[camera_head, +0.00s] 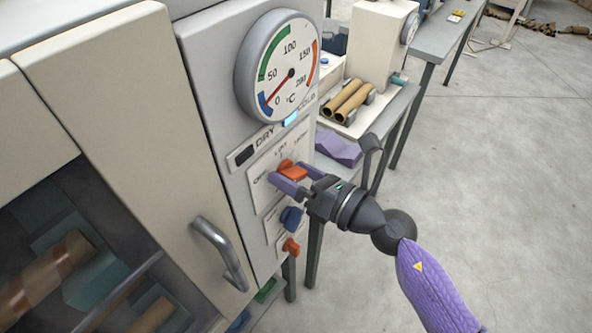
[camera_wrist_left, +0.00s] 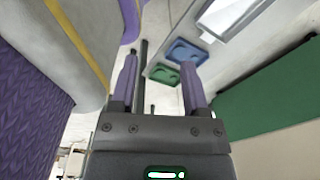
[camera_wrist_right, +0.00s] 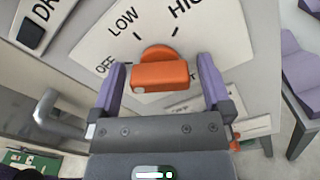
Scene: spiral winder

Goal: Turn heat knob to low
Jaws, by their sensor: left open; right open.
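The orange heat knob (camera_head: 288,170) is the top knob on the machine's front panel, beneath the gauge. In the right wrist view the knob (camera_wrist_right: 160,76) has OFF, LOW and HIGH labels around it; its exact setting is hard to tell. My right gripper (camera_head: 297,178) is open at the knob, and in the right wrist view its fingers (camera_wrist_right: 161,76) are on either side of it, with small gaps showing. My left gripper (camera_wrist_left: 158,75) is open and empty in the left wrist view; it is not in the head view.
The round temperature gauge (camera_head: 281,66) has its needle near 0. A blue knob (camera_head: 291,218) and a red-orange knob (camera_head: 290,247) sit lower on the panel. A metal door handle (camera_head: 221,252) sticks out at left. A side table (camera_head: 385,112) stands behind; open floor lies right.

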